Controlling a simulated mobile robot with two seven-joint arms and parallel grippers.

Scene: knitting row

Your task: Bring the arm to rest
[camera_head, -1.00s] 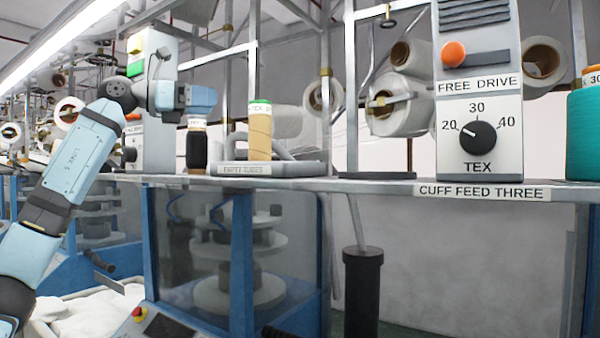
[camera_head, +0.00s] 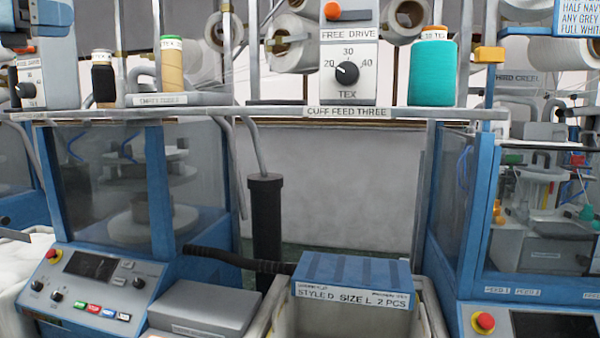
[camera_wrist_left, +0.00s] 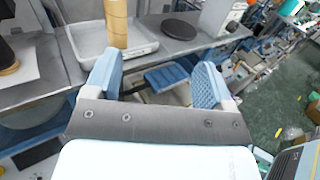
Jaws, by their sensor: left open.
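My left gripper (camera_wrist_left: 157,78) is open in the left wrist view, with two blue padded fingers apart and nothing between them. It appears above and in front of the shelf, clear of the things on it. In the head view, only a part of what looks like my left arm (camera_head: 45,12) shows at the top left corner; its fingers cannot be made out there. My right arm and gripper are not in view.
The shelf (camera_head: 210,113) bears a black cone (camera_head: 103,78), a tan tube (camera_head: 171,70), the dial box (camera_head: 348,75) and a teal cone (camera_head: 432,72). Below are a control panel (camera_head: 90,290), a black post (camera_head: 265,230) and a bin with a blue top (camera_head: 352,272).

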